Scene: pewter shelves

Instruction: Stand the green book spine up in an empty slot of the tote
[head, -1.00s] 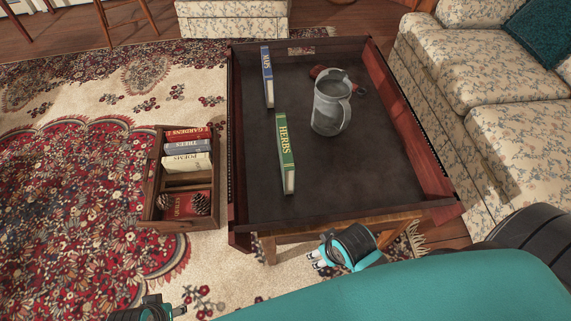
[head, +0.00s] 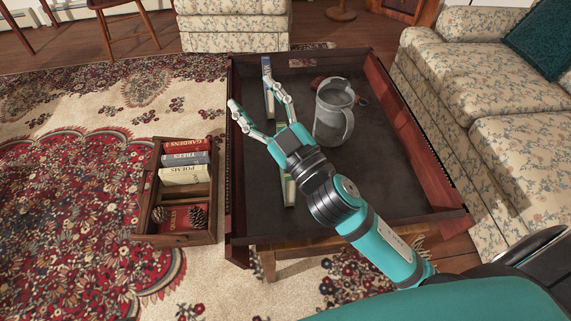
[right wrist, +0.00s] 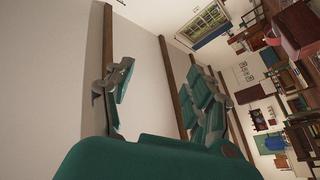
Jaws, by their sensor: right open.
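The green book (head: 289,188) lies on the dark tray table (head: 395,165), mostly hidden under my right gripper in the head view. The wooden tote (head: 176,240) stands on the rug to the left. It holds red, grey and white books upright at its back, with an empty gap in front of the white book (head: 185,175). My right gripper (head: 249,83) is open and empty above the tray, its fingers spread toward the blue book. Its open fingers also show in the right wrist view (right wrist: 160,95), against walls and the room, with no book visible. My left gripper is out of view.
A grey metal pitcher (head: 333,112) stands on the tray, with a red object (head: 318,82) behind it. A blue book (head: 268,102) lies at the tray's back left. A red book (head: 181,218) and pine cones (head: 197,215) occupy the tote's front. Raised walls edge the tray.

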